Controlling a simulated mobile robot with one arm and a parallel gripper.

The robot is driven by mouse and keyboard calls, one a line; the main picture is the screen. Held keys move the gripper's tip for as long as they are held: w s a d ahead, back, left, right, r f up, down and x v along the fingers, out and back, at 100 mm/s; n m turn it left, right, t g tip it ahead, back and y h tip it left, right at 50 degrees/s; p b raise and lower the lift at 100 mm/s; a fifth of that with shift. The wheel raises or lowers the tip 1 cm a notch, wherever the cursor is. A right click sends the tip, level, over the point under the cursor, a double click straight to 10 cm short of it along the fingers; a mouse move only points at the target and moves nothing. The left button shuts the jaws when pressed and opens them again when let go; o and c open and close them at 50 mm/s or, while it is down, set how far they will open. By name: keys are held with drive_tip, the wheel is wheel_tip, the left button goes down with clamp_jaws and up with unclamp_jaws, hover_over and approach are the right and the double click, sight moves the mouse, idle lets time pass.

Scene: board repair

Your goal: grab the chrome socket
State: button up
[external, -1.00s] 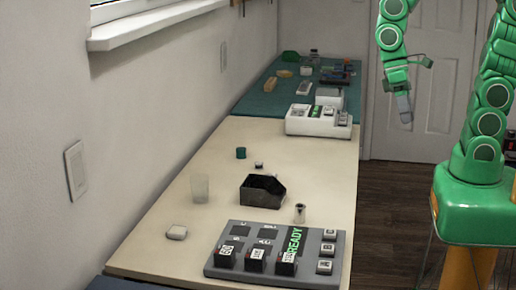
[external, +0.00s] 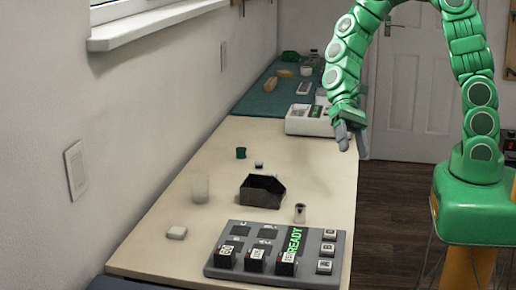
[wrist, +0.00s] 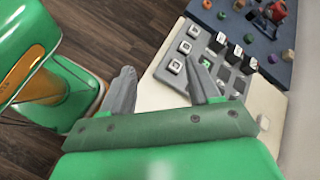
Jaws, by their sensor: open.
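The chrome socket (external: 300,213) is a small, shiny upright cylinder with a dark open top. It stands on the cream table between the black bin and the grey panel's upper right corner in the external view. I cannot make it out in the wrist view, where my gripper may hide it. My gripper (external: 351,142) hangs above the table's right edge, beyond the socket and well apart from it. In the wrist view my gripper (wrist: 163,78) has its two grey fingers spread wide with nothing between them.
The black bin (external: 262,190) is left of the socket. The grey button panel (external: 213,262) is in front, a white device (external: 298,122) behind. A clear cup (external: 200,188), teal cup (external: 240,153) and white block (external: 177,232) stand left. The table's right strip is mostly clear.

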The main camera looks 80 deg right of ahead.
drive_tip(key=w+d+f+m+t+y, duration=0.2)
drive_tip(key=w+f+m, duration=0.3)
drive_tip(key=w+f, duration=0.2)
drive_tip(key=m+t+y, duration=0.1)
drive_tip(key=m+t, duration=0.2)
drive_tip(key=m, duration=0.3)
approach(300, 206)
drive_tip(key=shift+s+a+f, duration=0.1)
drive_tip(key=shift+a+f, duration=0.8)
drive_tip(key=shift+f, duration=0.05)
drive_tip(key=shift+w+x, duration=0.2)
drive_tip(key=shift+x, duration=3.7)
drive_tip(key=shift+r, duration=0.2)
drive_tip(key=c, duration=1.1)
